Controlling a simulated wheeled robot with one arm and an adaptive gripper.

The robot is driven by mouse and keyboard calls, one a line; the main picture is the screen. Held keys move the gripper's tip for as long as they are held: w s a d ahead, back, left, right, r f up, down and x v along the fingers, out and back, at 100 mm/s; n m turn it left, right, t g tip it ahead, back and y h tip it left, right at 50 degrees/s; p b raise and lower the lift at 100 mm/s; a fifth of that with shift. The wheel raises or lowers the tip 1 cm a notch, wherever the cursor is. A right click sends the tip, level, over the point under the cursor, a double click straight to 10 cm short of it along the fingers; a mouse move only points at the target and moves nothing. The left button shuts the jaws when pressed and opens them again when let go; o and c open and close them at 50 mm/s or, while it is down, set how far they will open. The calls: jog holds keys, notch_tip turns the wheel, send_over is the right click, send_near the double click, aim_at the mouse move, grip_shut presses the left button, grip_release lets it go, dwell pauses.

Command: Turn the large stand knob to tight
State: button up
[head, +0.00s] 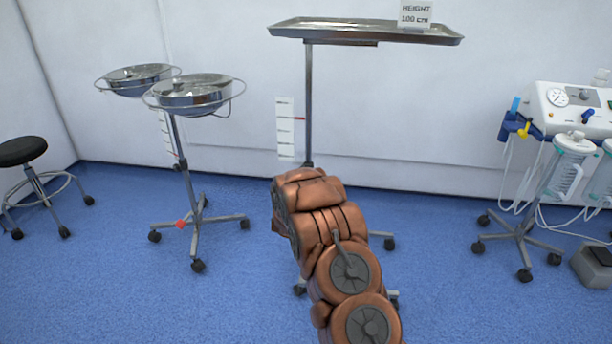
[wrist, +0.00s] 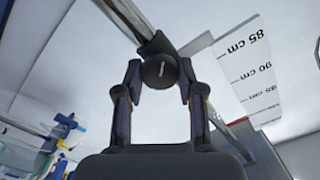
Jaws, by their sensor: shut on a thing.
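The large stand is a steel tray (head: 350,32) on an upright pole (head: 308,105), near the middle of the head view. A card on the tray reads "HEIGHT 100 cm". The black round knob (wrist: 159,71) shows in the wrist view beside the stand's metal pole (wrist: 125,18). My gripper (wrist: 158,85) has one finger on each side of the knob and is shut on it. In the head view my arm covers the gripper, the knob and the lower part of the stand. Whether the knob is tight cannot be told.
A height scale (wrist: 247,68) stands right of the pole in the wrist view. A double basin stand (head: 190,93) and a black stool (head: 22,151) are at left. A suction unit (head: 570,108) on a wheeled stand is at right.

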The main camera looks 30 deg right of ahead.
jog(key=shift+a+f+m+b, duration=0.15)
jog(key=shift+m+b, duration=3.4)
jog(key=shift+m, duration=2.95)
jog(key=shift+d+f+m+b, duration=0.1)
jog(key=shift+m+b, duration=3.45)
jog(key=shift+m, duration=2.95)
jog(key=o, duration=1.2)
jog(key=shift+c, duration=0.2)
